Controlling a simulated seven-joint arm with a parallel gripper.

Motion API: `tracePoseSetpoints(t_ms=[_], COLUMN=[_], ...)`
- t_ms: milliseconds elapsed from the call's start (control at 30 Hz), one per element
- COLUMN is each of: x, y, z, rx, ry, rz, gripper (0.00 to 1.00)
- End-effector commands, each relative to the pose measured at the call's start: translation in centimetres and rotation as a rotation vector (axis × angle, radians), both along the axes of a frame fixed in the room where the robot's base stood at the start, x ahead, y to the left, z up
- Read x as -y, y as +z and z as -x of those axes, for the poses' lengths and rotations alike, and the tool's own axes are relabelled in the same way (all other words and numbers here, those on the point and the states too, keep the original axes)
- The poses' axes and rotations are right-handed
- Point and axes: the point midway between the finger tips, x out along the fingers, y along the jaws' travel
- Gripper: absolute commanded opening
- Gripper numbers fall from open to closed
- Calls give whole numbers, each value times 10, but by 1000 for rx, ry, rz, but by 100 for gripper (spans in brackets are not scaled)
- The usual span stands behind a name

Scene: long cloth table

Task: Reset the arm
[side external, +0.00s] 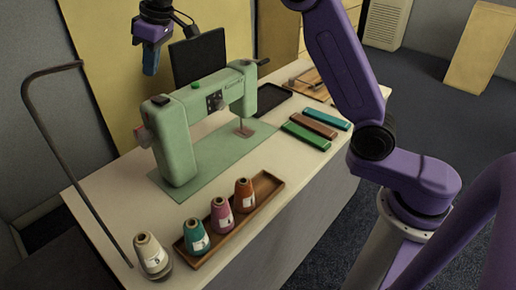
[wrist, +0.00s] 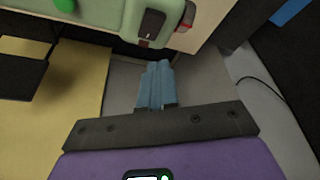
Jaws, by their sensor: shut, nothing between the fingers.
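My gripper (side external: 151,62) is up at the top left in the side view, above and behind the green sewing machine (side external: 178,150). Its blue fingers point down, are together and hold nothing. In the wrist view the fingers (wrist: 157,75) are pressed side by side, with the machine's pale green body (wrist: 110,18) at the top of the picture. The gripper looks clear of the machine in the side view.
A wooden tray (side external: 262,197) holds teal, pink and orange thread cones. A cream cone (side external: 151,256) stands left of it, beside a bent dark rod (side external: 85,200). Green, brown and teal flat cases (side external: 313,130) lie at the right. A dark screen (side external: 198,58) stands behind the machine.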

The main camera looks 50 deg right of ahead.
Motion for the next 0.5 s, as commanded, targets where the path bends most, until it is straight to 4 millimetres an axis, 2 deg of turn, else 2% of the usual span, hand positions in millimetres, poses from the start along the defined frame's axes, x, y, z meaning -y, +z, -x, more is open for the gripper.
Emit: tracePoseSetpoints(t_ms=[233, 500], x=[-13, -8], y=[-8, -23], z=[63, 146], rx=[-48, -97], ry=[90, 192], rz=[21, 55], gripper=[0, 0])
